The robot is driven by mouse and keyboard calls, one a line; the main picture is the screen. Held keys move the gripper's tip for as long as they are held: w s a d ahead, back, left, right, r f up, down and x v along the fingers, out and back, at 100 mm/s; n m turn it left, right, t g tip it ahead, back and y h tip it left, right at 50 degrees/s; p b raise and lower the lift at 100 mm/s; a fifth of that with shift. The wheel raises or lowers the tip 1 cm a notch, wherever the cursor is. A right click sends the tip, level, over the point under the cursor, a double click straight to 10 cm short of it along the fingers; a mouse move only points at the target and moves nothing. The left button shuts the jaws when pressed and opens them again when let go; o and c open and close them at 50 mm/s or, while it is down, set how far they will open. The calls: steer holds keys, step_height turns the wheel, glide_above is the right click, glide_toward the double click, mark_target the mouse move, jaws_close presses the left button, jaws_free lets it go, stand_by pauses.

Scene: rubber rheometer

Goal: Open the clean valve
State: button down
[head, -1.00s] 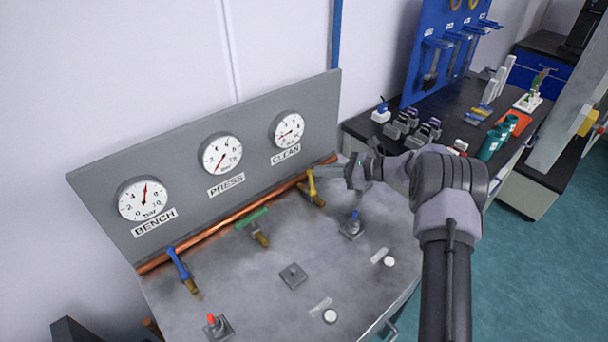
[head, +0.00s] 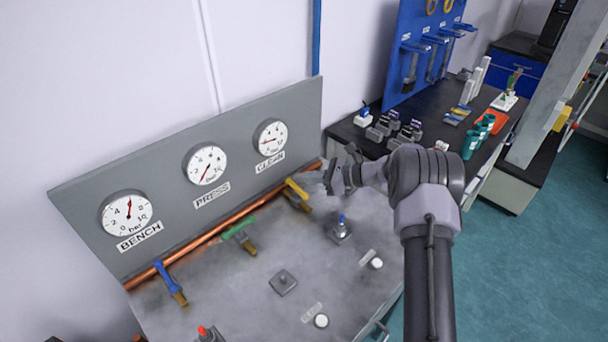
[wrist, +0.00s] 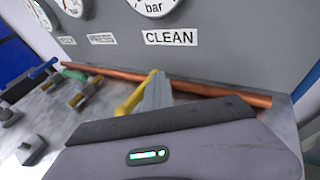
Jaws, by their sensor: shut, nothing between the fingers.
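The clean valve has a yellow lever handle (head: 297,189) on a brass body (head: 303,205), below the CLEAN gauge (head: 270,138) and label. In the head view the lever slants, its free end up and to the left. My gripper (head: 328,178) is shut and empty, just right of the lever. In the wrist view the grey fingertips (wrist: 156,90) stand close against the right side of the yellow lever (wrist: 134,97); I cannot tell whether they touch. Part of the valve body is hidden there by my gripper.
A green-handled valve (head: 238,229) and a blue-handled valve (head: 167,276) sit further left along the copper pipe (head: 215,235). A blue-topped fitting (head: 341,229) stands on the bench just below my gripper. The grey gauge panel (head: 80,205) rises behind.

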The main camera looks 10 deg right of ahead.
steer(key=p+v, duration=0.4)
steer(key=v, duration=1.3)
steer(key=shift+d, duration=0.15)
steer(key=shift+r, duration=0.15)
